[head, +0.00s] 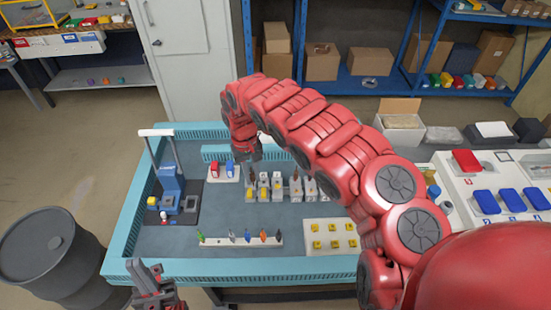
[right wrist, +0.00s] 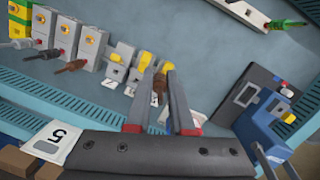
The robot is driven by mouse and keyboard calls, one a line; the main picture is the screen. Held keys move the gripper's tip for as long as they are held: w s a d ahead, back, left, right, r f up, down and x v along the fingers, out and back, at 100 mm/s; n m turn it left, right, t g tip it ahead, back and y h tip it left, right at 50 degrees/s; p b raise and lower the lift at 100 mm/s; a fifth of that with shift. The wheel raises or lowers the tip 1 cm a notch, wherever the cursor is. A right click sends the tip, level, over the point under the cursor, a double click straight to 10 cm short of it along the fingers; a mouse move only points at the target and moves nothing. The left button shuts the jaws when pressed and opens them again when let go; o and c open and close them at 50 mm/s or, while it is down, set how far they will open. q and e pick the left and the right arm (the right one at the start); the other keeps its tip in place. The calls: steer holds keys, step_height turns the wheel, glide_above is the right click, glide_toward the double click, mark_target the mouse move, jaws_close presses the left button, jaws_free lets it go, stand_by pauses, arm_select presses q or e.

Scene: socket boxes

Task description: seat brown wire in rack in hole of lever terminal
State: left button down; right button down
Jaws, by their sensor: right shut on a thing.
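My right gripper (right wrist: 157,88) is shut on a brown wire (right wrist: 158,84), whose end is close to a lever terminal (right wrist: 142,66) with a yellow lever in the right wrist view. I cannot tell whether the wire touches the terminal or is in its hole. In the head view the right gripper (head: 250,155) is above the left end of the terminal row (head: 263,190). The rack (head: 215,242) holds several wires of other colours.
Terminals at the far end of the row hold plugs, one of them brown (right wrist: 76,66). A blue and grey fixture (head: 172,190) stands at the left. A white plate with yellow pieces (head: 331,247) lies front right. A raised teal rim (head: 118,235) borders the worktop.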

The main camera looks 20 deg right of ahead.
steer(key=a+f, duration=0.2)
steer(key=a, duration=0.1)
steer(key=m+y+p, duration=0.1)
steer(key=m+p, duration=0.3)
steer(key=m, duration=0.3)
glide_above(277, 175)
steer(key=s, duration=0.2)
steer(key=shift+a+f, duration=0.2)
steer(key=shift+f, duration=0.4)
steer(key=shift+a+f, duration=0.15)
steer(key=shift+f, duration=0.45)
steer(key=shift+f+y, duration=0.3)
steer(key=shift+f, duration=0.1)
steer(key=c, duration=1.4)
jaws_free()
jaws_close()
steer(key=shift+f+b, duration=0.95)
steer(key=shift+b, duration=0.15)
